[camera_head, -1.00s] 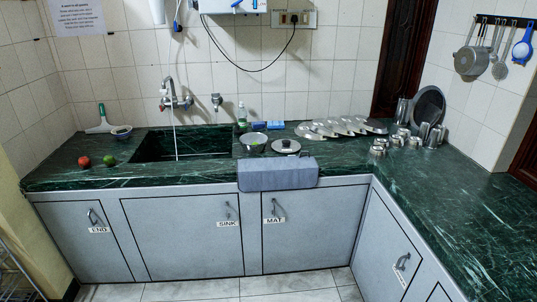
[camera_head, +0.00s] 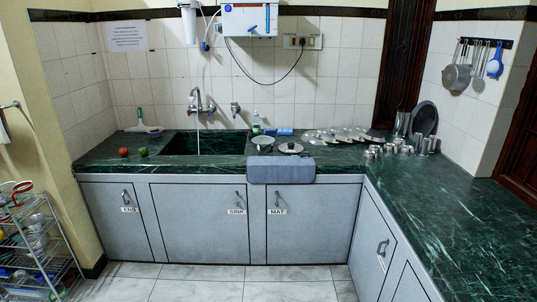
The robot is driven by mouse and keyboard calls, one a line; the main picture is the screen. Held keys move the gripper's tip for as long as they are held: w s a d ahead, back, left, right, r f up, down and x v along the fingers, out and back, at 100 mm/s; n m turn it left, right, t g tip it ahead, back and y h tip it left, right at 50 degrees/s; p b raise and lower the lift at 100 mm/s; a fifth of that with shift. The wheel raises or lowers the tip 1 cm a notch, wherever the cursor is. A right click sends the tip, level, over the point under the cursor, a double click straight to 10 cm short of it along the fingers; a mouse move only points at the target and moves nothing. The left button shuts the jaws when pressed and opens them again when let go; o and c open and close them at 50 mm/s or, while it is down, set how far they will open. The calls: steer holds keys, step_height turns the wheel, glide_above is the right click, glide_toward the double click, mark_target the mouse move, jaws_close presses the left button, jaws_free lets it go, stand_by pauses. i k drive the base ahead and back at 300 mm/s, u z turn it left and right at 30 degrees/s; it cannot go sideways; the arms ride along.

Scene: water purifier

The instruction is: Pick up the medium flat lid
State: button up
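Several flat silver lids (camera_head: 338,134) lie in an overlapping row on the green marble counter (camera_head: 440,215), against the back wall right of the sink. At this distance I cannot tell which one is the medium lid. A separate round lid or pan with a dark knob (camera_head: 290,147) sits to their left, just behind the grey mat. My gripper is not in view.
A folded grey mat (camera_head: 281,170) hangs over the counter's front edge. Steel cups (camera_head: 374,151) and a dark round plate (camera_head: 424,118) stand right of the lids. A wire rack (camera_head: 35,250) stands at the left. The tiled floor (camera_head: 210,281) before the cabinets is clear.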

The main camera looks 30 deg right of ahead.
mark_target(290, 148)
steer(key=u, duration=0.4)
steer(key=i, duration=1.55)
steer(key=z, duration=0.55)
steer(key=i, duration=0.6)
steer(key=z, duration=0.2)
